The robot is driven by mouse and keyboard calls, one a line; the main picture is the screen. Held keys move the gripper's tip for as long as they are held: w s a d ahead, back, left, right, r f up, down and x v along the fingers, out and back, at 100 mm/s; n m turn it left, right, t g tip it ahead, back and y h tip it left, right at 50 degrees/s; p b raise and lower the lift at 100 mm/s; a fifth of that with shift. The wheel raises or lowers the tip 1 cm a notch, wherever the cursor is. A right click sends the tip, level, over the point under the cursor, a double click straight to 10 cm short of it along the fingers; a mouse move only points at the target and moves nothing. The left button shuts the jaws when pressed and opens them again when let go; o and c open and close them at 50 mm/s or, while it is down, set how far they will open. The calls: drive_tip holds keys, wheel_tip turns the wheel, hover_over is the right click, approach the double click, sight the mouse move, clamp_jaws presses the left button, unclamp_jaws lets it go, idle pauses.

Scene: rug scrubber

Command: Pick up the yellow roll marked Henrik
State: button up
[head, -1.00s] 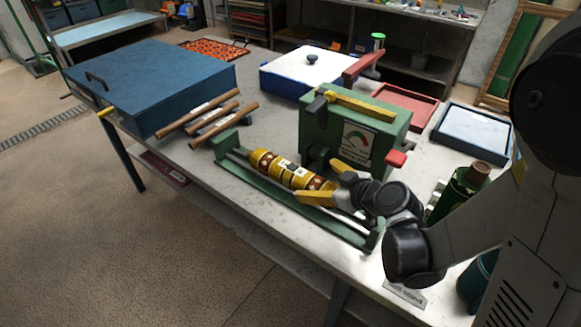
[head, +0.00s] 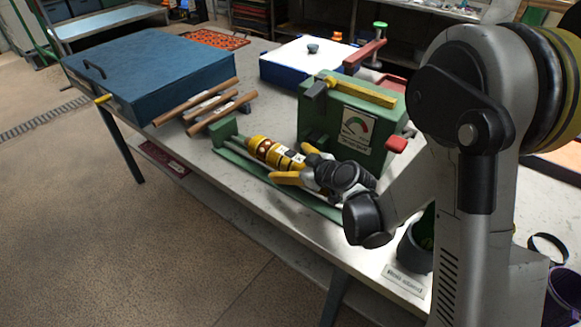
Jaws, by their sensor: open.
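A yellow roll with brown and white patterned bands (head: 264,150) lies in a long green cradle (head: 228,156) on the table. I cannot read a name on it. My gripper (head: 290,163) is open, with its yellow fingers on either side of the roll's right end. Its palm is just right of the roll. I cannot tell whether a finger touches it. The gripper and wrist hide the roll's right end and part of the cradle.
Wooden rods (head: 197,103) and a blue case (head: 150,75) lie to the left. A dark pot (head: 412,252) stands near the front right edge.

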drive_tip(key=c, duration=1.6)
